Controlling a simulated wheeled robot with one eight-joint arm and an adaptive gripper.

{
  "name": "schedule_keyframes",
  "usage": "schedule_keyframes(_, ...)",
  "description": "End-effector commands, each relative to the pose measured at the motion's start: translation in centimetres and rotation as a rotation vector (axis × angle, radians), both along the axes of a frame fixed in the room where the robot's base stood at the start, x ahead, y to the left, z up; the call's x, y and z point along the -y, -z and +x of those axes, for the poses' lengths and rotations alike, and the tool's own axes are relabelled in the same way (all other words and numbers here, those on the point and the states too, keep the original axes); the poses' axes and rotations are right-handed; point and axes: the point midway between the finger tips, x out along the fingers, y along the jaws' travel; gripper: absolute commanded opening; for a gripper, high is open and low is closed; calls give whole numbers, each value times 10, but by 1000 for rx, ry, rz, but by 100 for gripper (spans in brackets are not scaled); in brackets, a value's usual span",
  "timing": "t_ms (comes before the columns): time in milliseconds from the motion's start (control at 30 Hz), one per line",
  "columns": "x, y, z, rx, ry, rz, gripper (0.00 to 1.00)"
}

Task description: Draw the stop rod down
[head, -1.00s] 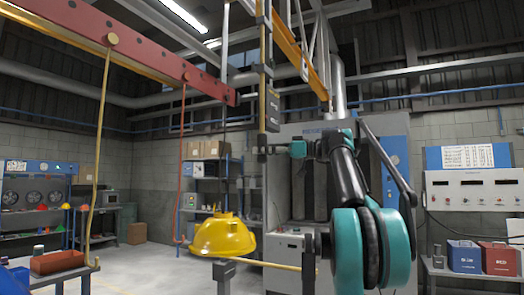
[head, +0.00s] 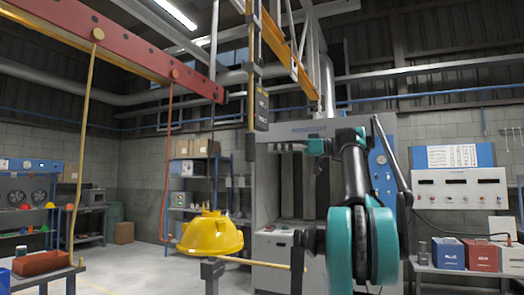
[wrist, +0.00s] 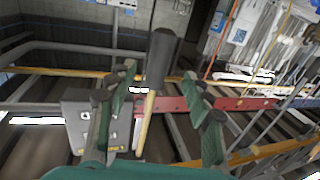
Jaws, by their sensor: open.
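The stop rod is a thin yellow shaft (head: 251,75) hanging upright from above, with a dark grip (head: 250,145) at its lower end. In the head view my gripper (head: 272,148) is level with this grip and just to its right. In the wrist view the dark grip (wrist: 162,60) appears between the spread green fingers of my gripper (wrist: 160,100), with the yellow shaft (wrist: 145,122) beyond it. The fingers are open and do not visibly press on it. Whether the grip is within their reach in depth, I cannot tell.
A grey labelled box (head: 261,107) hangs right beside the rod. A red beam (head: 130,55) crosses the upper left with hanging yellow and red ropes. A yellow hood (head: 210,236) hangs lower left. A large grey cabinet (head: 285,205) stands behind my arm.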

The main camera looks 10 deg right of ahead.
Motion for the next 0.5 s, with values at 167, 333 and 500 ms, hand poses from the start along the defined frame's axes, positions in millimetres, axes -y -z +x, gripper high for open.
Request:
schedule_keyframes(167, 20, 0, -7, 0, 1, 0, 51)
schedule_keyframes(333, 26, 0, -10, 0, 0, 0, 51)
schedule_keyframes(500, 26, 0, -10, 0, -1, 0, 51)
